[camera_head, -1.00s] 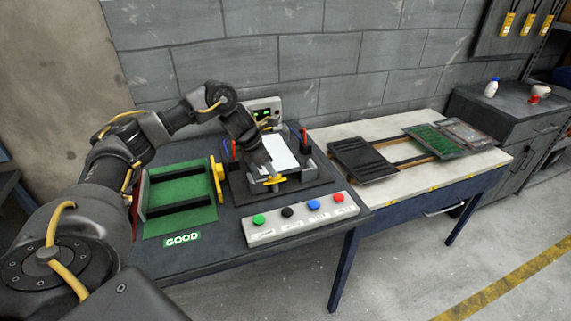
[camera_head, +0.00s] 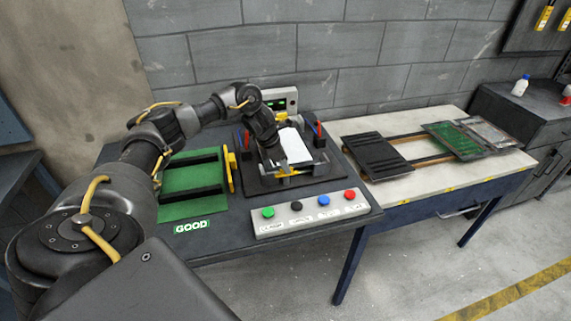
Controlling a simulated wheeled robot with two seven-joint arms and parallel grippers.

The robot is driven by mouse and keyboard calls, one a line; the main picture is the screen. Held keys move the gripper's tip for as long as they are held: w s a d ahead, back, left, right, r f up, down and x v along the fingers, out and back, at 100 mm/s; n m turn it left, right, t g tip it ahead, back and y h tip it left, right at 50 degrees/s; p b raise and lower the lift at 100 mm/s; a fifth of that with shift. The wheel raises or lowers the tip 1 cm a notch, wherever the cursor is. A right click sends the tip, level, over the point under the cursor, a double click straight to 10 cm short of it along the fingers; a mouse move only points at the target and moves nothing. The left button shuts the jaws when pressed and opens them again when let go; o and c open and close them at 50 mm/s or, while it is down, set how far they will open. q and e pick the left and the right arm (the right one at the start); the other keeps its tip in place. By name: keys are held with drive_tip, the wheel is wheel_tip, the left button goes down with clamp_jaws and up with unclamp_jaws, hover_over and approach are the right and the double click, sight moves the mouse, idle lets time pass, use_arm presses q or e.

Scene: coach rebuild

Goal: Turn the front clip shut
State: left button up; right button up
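The fixture (camera_head: 312,176) is a dark plate on the left table, holding a white sheet-like part (camera_head: 296,146). The front clip (camera_head: 292,173) is a small yellow bar at the fixture's front edge, lying roughly across the picture. My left gripper (camera_head: 275,160) points down over the front left of the fixture, just behind the clip. Its fingertips are small and dark, partly hidden by its own body. I cannot tell whether they touch the clip or how far apart they are. My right gripper is out of view.
A box with coloured buttons (camera_head: 311,210) sits in front. A pale table (camera_head: 400,190) with dark panels stands right.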

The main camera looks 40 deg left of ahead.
use_arm(q)
drive_tip(key=shift+x, duration=0.8)
drive_tip(key=shift+r, duration=0.1)
clamp_jaws()
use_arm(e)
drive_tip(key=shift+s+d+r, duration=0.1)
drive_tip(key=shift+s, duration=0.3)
